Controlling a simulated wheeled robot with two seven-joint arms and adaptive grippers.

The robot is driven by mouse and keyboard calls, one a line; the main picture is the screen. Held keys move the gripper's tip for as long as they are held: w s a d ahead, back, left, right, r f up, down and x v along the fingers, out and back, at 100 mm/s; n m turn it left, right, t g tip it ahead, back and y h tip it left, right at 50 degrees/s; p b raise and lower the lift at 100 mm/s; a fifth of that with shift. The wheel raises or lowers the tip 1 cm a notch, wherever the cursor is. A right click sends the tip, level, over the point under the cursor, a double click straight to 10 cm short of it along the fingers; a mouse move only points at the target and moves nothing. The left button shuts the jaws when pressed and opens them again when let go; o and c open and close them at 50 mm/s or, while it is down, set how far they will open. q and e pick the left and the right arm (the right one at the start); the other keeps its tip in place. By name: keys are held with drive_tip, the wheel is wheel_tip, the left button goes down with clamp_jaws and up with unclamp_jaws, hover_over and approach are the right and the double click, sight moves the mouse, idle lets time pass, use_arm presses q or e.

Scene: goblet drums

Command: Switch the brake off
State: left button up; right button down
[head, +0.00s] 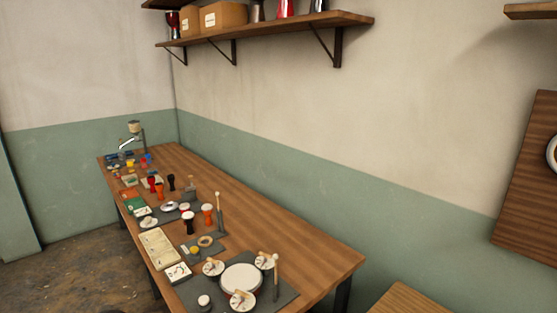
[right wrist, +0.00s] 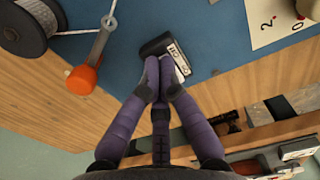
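A small dark block (right wrist: 155,46) with a white label (right wrist: 179,60) sits on the blue surface in the right wrist view. The label carries black lettering that looks like ON, seen upside down, and more text partly hidden by my fingers. My right gripper (right wrist: 158,66) has its purple fingers together, with the tips against or just in front of the block. I cannot tell whether they touch it. The block's face behind the fingertips is hidden, so its switch position does not show. My left gripper is in neither view.
A cord spool (right wrist: 27,27) and a metal lever with an orange end (right wrist: 83,79) lie left of the block. A numbered card (right wrist: 272,20) is at the upper right. In the head view, a long wooden table (head: 300,243) holds drums, and a shelf (head: 270,33) hangs above.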

drive_tip(key=shift+r+p, duration=2.95)
drive_tip(key=shift+r, duration=0.55)
drive_tip(key=shift+s+f, duration=0.1)
